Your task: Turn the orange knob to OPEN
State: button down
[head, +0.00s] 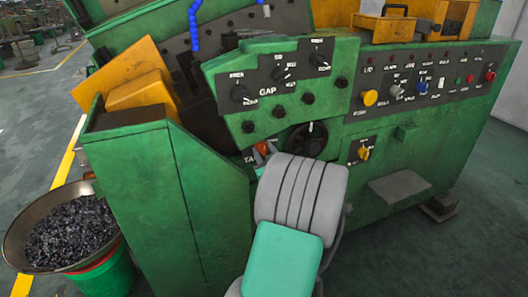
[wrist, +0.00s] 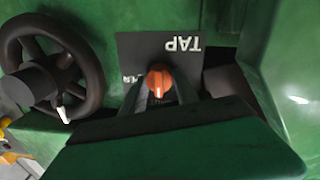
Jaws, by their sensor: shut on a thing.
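The orange knob (wrist: 158,76) sits on a dark plate (wrist: 185,62) marked TAP, whose lettering is upside down in the wrist view. A white mark on the knob points down in that view. My gripper (wrist: 159,88) has a finger on each side of the knob and is shut on it. In the head view the knob (head: 262,146) is a small orange patch between my fingertips (head: 264,151), left of the black handwheel. Most of the plate there is hidden by my arm, and I cannot read an OPEN mark in either view.
A black handwheel (wrist: 52,68) stands close beside the knob. Above it is the green GAP panel (head: 285,85) with several black knobs. A button panel (head: 430,78) is to the right. A green machine wall (head: 160,200) and a bin of scrap (head: 70,235) are at left.

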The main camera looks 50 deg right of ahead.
jog(key=shift+m, duration=0.3)
jog(key=m, duration=0.7)
jog(key=shift+r+m+y+p, duration=0.1)
jog(key=shift+m+y+p, duration=0.2)
jog(key=shift+m+p, duration=0.1)
jog(key=m+p, duration=0.2)
jog(key=m, duration=0.3)
jog(key=shift+s+d+y, duration=0.1)
jog(key=shift+y, duration=0.2)
jog(key=shift+m+p, duration=0.75)
jog(key=shift+m, duration=0.95)
jog(key=c, duration=0.9)
grip_release()
